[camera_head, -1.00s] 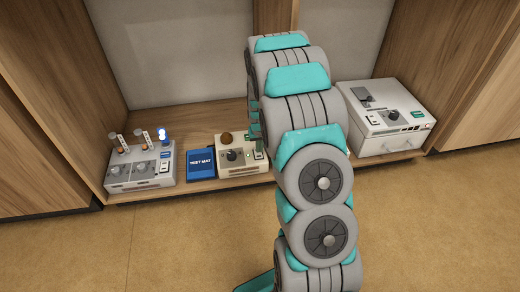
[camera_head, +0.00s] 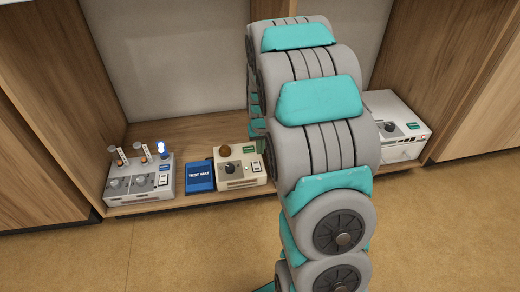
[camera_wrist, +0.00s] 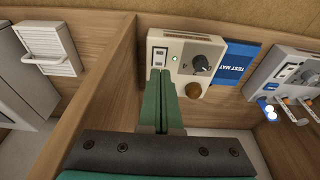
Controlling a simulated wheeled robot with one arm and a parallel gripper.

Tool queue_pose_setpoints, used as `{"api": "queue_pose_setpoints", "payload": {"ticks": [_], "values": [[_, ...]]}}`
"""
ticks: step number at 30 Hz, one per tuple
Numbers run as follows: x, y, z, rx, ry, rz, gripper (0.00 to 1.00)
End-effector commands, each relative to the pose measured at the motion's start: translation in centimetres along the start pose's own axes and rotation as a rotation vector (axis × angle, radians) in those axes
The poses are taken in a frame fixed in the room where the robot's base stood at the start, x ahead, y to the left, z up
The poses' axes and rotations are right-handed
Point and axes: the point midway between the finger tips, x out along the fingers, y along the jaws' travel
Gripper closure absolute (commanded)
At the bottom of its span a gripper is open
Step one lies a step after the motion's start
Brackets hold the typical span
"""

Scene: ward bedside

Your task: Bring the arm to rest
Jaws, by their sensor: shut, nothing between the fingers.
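My gripper (camera_wrist: 163,100) shows in the wrist view with its two green fingers shut together and nothing between them. The fingertips appear in front of the cream control box (camera_wrist: 190,48), and I cannot tell how far apart they are. In the head view my grey and teal arm rises through the middle right, bent in an arch. The gripper is mostly hidden behind the arm there, to the right of the cream control box (camera_head: 240,173).
A blue test mat (camera_head: 200,175) lies left of the control box. A grey unit with tubes and a blue light (camera_head: 140,182) stands at the shelf's left. A white machine (camera_head: 400,125) stands right, partly hidden by my arm. Wooden panels (camera_wrist: 105,75) flank the shelf. The floor in front is clear.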

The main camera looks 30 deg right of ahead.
Motion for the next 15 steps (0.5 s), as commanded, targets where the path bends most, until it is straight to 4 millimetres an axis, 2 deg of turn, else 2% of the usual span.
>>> {"api": "queue_pose_setpoints", "payload": {"ticks": [7, 9, 11, 14, 15], "values": [[0.0, 0.0, 0.0, -0.001, 0.000, 0.000, 1.00], [-0.6, -0.2, 0.2, -0.003, -0.003, -0.001, 1.00], [-1.6, -0.6, 0.6, -0.009, -0.009, -0.004, 1.00], [-4.3, -1.7, 2.2, -0.027, -0.033, -0.011, 1.00], [-5.8, -2.3, 3.0, -0.036, -0.043, -0.014, 1.00]]}}
